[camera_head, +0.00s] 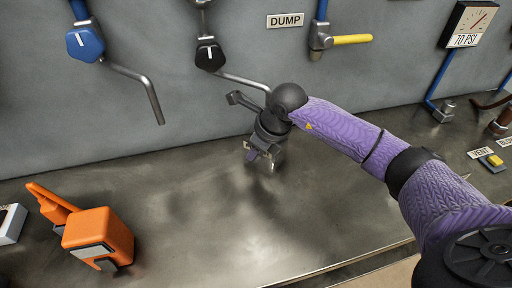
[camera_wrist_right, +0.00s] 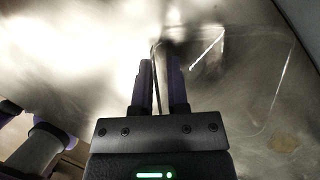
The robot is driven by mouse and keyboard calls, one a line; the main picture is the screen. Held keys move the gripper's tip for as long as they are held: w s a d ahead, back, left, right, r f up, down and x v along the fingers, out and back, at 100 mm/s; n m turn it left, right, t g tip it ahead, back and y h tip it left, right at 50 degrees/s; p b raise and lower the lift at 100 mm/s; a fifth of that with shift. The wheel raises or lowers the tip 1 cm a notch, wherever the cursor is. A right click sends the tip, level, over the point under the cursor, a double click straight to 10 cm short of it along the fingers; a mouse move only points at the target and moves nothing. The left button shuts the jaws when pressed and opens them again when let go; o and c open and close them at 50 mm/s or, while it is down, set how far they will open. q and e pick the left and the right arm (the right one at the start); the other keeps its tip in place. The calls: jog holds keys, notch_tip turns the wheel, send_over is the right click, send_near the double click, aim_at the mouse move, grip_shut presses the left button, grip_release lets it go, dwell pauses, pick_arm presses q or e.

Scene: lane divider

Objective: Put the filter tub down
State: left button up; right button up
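My right gripper (camera_head: 262,158) reaches down close to the metal counter, near the back wall, and it also shows in the right wrist view (camera_wrist_right: 159,68). Its two purple fingers are nearly together, with a thin clear edge between them. That edge appears to belong to a see-through tub, the filter tub (camera_wrist_right: 262,128), whose faint rounded outline spreads to the right of the fingers. In the head view the tub is hard to make out around the gripper. I cannot tell whether its base touches the counter. My left gripper is in neither view.
An orange tool-like object (camera_head: 98,237) stands on the counter (camera_head: 200,235) at left. The wall carries a blue valve (camera_head: 86,42), a black valve (camera_head: 209,55) with bent levers, a DUMP sign (camera_head: 285,20) and a gauge (camera_head: 470,22). The counter's middle front is clear.

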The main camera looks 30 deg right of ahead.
jog(key=shift+o, duration=1)
